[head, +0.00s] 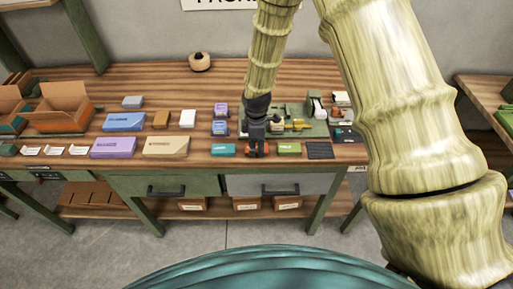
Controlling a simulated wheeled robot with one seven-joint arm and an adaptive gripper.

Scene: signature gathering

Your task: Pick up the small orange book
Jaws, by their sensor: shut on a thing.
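The small orange book (265,149) is near the front edge of the wooden table, between a teal box and a green one. Only parts of it show on either side of my dark gripper (256,151). My gripper comes down from above and is shut on the orange book. Whether the book touches the table cannot be told from this view.
A teal box (223,149) stands close on the left, a green one (289,148) close on the right, with a dark flat piece (319,151) beyond. Behind is a green mat with tools. Purple (113,148) and tan (166,146) boxes lie further left.

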